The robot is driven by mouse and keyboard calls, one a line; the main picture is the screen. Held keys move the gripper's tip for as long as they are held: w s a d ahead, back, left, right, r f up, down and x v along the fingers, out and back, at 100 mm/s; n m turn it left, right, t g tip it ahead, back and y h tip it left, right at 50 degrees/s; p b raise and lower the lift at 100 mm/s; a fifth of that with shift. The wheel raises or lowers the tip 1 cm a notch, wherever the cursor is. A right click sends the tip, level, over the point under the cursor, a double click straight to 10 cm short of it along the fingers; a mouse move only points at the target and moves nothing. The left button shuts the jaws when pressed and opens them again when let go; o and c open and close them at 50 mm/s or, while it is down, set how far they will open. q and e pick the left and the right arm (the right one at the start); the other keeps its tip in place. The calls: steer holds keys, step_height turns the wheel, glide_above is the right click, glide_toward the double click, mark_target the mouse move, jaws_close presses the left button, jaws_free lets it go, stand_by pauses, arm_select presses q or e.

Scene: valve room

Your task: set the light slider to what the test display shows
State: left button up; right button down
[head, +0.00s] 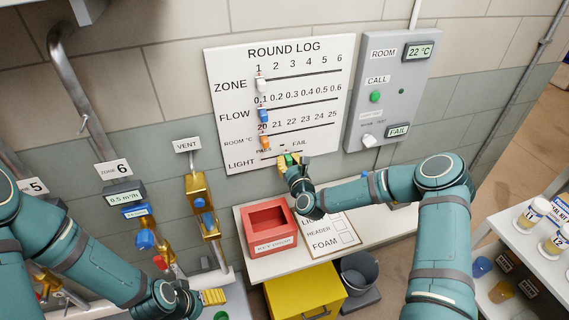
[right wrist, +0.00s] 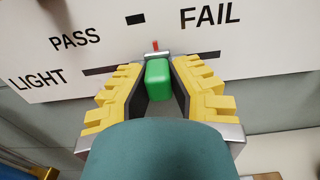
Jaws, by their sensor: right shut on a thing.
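The round log board (head: 335,110) hangs on the wall. Its bottom row, LIGHT, has a green slider knob (head: 289,159) between the PASS and FAIL labels. In the right wrist view the green knob (right wrist: 158,82) has its red pointer just right of the middle dash mark. My right gripper (head: 293,165) is shut on the green knob, a finger on each side (right wrist: 158,75). The test display (head: 397,131) on the grey panel reads FAIL. My left gripper (head: 214,297) is low at the left, partly hidden by its arm; its opening cannot be told.
Above are the white zone knob (head: 261,85), blue flow knob (head: 263,115) and orange room knob (head: 265,143). A red tray (head: 270,243) and a clipboard (head: 345,238) lie on the shelf below. Valves and pipes stand left; a white rack (head: 543,250) with jars stands right.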

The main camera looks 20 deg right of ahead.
mark_target(301, 152)
steer(key=d+b, duration=0.2)
steer(key=d, duration=0.2)
steer(key=shift+w+d+f, duration=0.1)
steer(key=shift+d, duration=0.15)
steer(key=shift+d+b, duration=0.35)
steer(key=shift+b, duration=0.1)
arm_select(q)
step_height(301, 152, down, 4)
steer(key=shift+d+f, duration=0.1)
arm_select(e)
steer(key=shift+r, duration=0.2)
steer(key=c, duration=0.9)
jaws_free()
steer(key=shift+w+d, duration=0.1)
arm_select(q)
steer(key=shift+w+d, duration=0.1)
arm_select(e)
steer(key=shift+o, duration=0.2)
steer(key=shift+f, duration=0.1)
steer(key=shift+s, duration=0.5)
steer(key=s, duration=1.1)
steer(key=shift+d, duration=0.15)
